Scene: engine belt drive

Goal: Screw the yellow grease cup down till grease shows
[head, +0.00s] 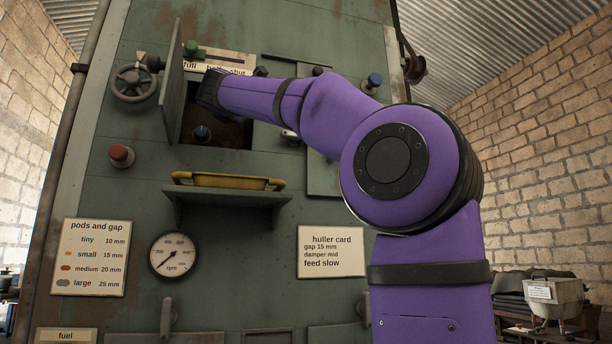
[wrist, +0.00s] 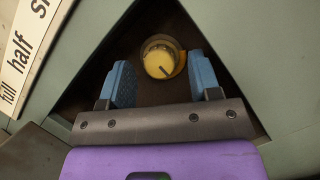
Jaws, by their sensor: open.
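The yellow grease cup (wrist: 158,63) shows in the wrist view inside a dark recess. It is round, with a dark line on its face and a brownish collar around it. I cannot tell whether any grease shows. My gripper (wrist: 160,78) is open, its two blue fingers on either side of the cup in the picture; I see no contact. In the head view my gripper (head: 208,92) reaches into the open hatch (head: 235,133). The yellow cup is hidden there.
A red knob (head: 121,155) is lower left.

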